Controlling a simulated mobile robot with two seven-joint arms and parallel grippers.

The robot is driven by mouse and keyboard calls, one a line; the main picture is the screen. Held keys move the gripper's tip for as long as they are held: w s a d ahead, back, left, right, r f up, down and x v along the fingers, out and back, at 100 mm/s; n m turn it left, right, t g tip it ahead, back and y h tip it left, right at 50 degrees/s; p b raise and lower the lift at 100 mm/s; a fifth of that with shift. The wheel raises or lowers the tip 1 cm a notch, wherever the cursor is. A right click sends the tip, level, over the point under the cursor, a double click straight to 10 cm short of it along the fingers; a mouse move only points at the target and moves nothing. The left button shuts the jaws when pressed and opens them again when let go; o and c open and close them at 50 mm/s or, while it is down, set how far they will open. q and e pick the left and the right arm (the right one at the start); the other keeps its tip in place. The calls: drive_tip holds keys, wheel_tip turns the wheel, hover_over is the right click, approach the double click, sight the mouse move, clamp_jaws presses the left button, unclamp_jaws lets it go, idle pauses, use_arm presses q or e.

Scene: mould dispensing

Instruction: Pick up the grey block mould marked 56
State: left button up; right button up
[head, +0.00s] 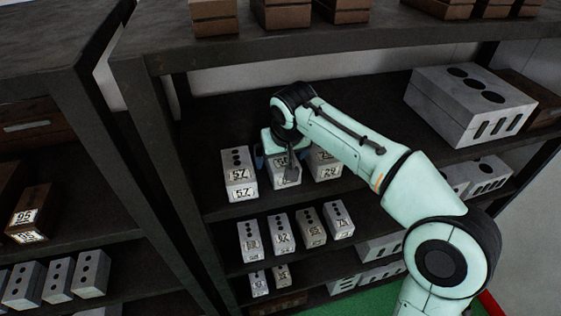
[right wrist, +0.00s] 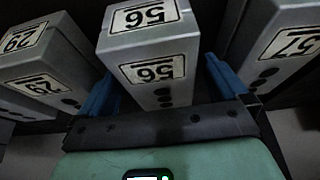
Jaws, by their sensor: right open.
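The grey block mould marked 56 (head: 286,181) stands on the shelf board in the head view, between its neighbours and partly hidden by my right gripper (head: 279,158). In the right wrist view the 56 mould (right wrist: 152,42) is in the middle, its labels upside down. My right gripper (right wrist: 162,82) is open, with one blue finger on each side of the mould's holed end. I cannot tell whether the fingers touch it. My left gripper is in neither view.
Grey moulds marked 57 (head: 240,177) and 29 (head: 326,166) stand close on either side. A large grey block (head: 470,103) sits on the right of the same shelf. A shelf board (head: 350,48) runs above, with dark uprights (head: 168,160) at left.

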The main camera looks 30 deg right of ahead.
drive_tip(key=shift+w, duration=0.15)
drive_tip(key=shift+f, duration=0.3)
idle(0.3)
drive_tip(key=c, duration=1.7)
drive_tip(key=shift+r, duration=0.1)
drive_tip(key=shift+r, duration=0.15)
